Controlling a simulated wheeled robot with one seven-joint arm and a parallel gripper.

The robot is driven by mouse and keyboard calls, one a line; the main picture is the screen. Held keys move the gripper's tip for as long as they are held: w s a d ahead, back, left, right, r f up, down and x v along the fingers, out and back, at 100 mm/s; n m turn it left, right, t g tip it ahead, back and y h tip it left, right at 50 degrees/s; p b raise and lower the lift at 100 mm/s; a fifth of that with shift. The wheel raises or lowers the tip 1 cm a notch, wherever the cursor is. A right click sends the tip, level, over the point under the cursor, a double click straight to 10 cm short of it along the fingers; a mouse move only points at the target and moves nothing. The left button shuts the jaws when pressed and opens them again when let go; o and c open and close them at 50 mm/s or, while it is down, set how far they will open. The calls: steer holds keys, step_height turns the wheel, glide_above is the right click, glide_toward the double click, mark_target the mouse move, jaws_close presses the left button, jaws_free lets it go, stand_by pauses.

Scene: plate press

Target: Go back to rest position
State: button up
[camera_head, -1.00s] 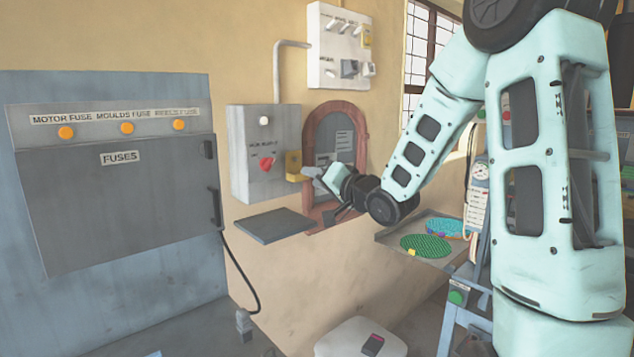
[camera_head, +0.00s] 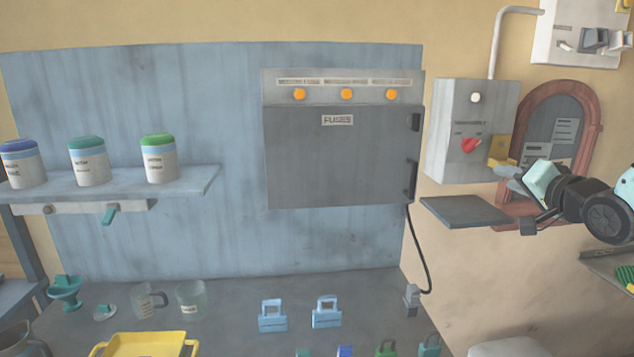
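My gripper (camera_head: 512,178) is at the right of the view, in front of the red-framed arched panel (camera_head: 590,128) on the wall and above the right end of a small grey shelf (camera_head: 465,210). Its fingers are small and partly merge with the background, so I cannot tell whether they are open or shut. No held object can be made out. The teal and black wrist (camera_head: 575,195) is bent, and the rest of my arm runs out of view at the right edge.
A grey control box with a red knob (camera_head: 470,146) and the fuse cabinet (camera_head: 340,160) are left of my gripper. A shelf with lidded jars (camera_head: 90,165) is at far left.

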steer(key=s+a+f+n+g+y, duration=0.1)
steer(key=s+a+f+n+g, duration=0.35)
steer(key=a, duration=0.55)
steer(key=s+a+f+n+g, duration=0.35)
steer(key=a+f, duration=0.25)
steer(key=a, duration=0.5)
steer(key=s+a+f+n+g, duration=0.1)
steer(key=s+a+n+g, duration=0.1)
steer(key=s, duration=0.6)
steer(key=s+a+f+n+g, duration=0.1)
steer(key=s+a+n+g, duration=0.2)
steer(key=s, duration=0.5)
steer(key=s+a+f+n+g+h, duration=0.1)
steer(key=s+a+n+g, duration=0.1)
steer(key=s, duration=0.6)
steer(key=shift+s+a+f+n+g, duration=0.2)
steer(key=shift+a+f+n+g, duration=0.1)
steer(key=shift+a+g, duration=0.4)
steer(key=shift+d, duration=0.15)
